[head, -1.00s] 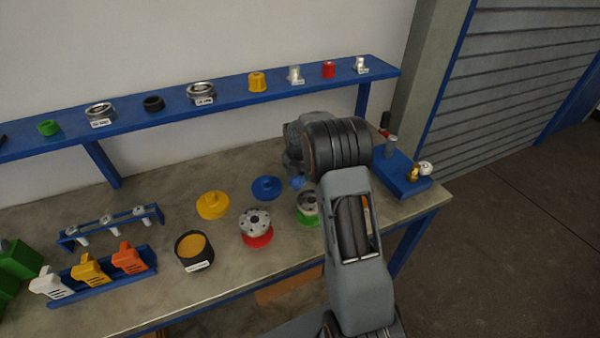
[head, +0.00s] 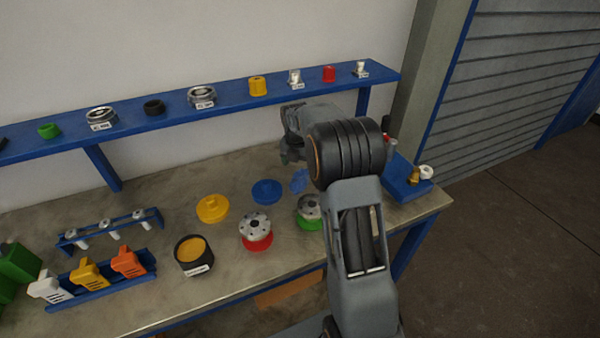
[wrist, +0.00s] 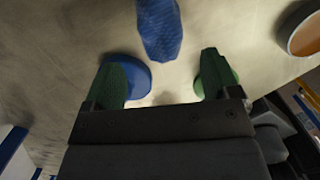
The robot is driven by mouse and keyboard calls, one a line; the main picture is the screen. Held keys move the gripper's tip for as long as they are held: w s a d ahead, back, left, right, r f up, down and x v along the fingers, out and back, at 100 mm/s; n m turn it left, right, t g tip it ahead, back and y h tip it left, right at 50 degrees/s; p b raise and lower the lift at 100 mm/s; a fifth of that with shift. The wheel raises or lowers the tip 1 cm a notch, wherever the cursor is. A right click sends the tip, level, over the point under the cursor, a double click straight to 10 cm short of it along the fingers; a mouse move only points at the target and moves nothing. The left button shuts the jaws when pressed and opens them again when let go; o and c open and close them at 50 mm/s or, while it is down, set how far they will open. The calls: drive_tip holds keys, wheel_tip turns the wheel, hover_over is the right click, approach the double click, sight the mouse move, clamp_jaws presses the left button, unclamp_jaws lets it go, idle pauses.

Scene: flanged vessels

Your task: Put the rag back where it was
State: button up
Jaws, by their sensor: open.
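The rag is a small blue cloth (head: 299,181) lying on the bench just right of the blue disc (head: 266,191) in the head view. In the wrist view the rag (wrist: 160,28) shows at the top centre, textured and cut off by the frame edge. My gripper (wrist: 162,72) is open with nothing between its green fingers; the rag lies beyond the fingertips, apart from them. In the head view my wrist hangs just above and behind the rag, and the fingers are hard to make out.
Flanged vessels on a red base (head: 256,232) and a green base (head: 309,211) stand in front of the rag. A yellow disc (head: 212,208) and a dark pot (head: 194,255) are to the left. A blue shelf (head: 225,102) runs behind; a blue tray (head: 405,180) is at right.

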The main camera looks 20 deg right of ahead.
sight(298, 179)
drive_tip(key=s+a+r+m, duration=0.4)
drive_tip(key=s+r+m, duration=0.3)
drive_tip(key=r, duration=0.2)
drive_tip(key=s+a+m+t, duration=0.1)
drive_tip(key=s+a+m, duration=0.2)
drive_tip(key=s+m, duration=0.7)
drive_tip(key=s+a+f+m+t+y, duration=0.1)
drive_tip(key=s+a+m, duration=0.3)
drive_tip(key=s+m, duration=0.6)
drive_tip(key=shift+f+t, duration=0.2)
drive_tip(key=shift+t, duration=0.2)
